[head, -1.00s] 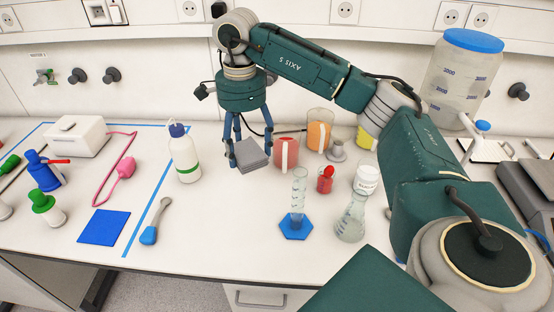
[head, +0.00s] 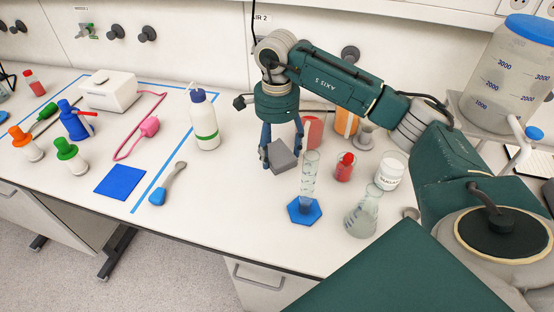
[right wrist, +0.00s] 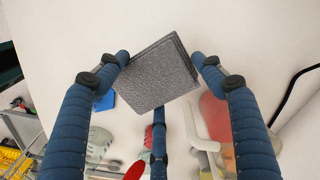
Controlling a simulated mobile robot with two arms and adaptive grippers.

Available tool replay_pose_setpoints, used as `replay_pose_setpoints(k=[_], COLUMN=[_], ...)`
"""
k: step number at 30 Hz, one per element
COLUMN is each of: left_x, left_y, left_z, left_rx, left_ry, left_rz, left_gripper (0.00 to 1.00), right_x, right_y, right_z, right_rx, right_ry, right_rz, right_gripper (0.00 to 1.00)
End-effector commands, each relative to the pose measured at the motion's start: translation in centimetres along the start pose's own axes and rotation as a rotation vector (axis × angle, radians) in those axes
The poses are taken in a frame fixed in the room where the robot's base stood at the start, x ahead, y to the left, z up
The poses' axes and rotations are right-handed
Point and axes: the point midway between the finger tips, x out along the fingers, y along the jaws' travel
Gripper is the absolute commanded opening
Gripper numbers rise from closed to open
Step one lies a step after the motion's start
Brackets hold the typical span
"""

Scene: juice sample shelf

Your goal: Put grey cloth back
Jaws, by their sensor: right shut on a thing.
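The grey cloth (head: 283,157) is a small, thick folded square between the fingers of my right gripper (head: 282,153). In the right wrist view the cloth (right wrist: 158,78) lies tilted between the two blue side fingers, with a third finger below it. My right gripper is shut on it, low over the white bench; the gap beneath is hard to judge. A flat blue square (head: 120,180) lies on the bench to the left, inside the blue tape line (head: 160,180). My left gripper is not in view.
A white wash bottle (head: 204,125) stands left of the cloth, and a blue-handled tool (head: 168,184) lies nearby. A cylinder (head: 309,185), a flask (head: 363,212), a red bottle (head: 344,168) and beakers crowd the right. The front middle of the bench (head: 235,205) is clear.

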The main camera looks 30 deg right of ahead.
Motion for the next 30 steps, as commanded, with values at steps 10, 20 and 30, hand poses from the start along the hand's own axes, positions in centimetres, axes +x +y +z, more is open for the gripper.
replay_pose_setpoints(k=[10, 20, 30], left_x=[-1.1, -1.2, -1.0], left_y=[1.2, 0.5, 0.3], left_z=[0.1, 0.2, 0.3], left_rx=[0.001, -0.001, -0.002], left_ry=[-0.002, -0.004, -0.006], left_rz=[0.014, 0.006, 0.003], left_gripper=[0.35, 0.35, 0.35], right_x=[4.0, 5.4, 5.7], right_y=[0.1, -0.1, -0.1], right_z=[0.1, 0.0, 0.0], right_rx=[0.002, 0.000, 0.001], right_ry=[-0.001, 0.000, 0.000], right_rz=[0.004, -0.001, -0.001], right_gripper=[0.43, 0.43, 0.86])
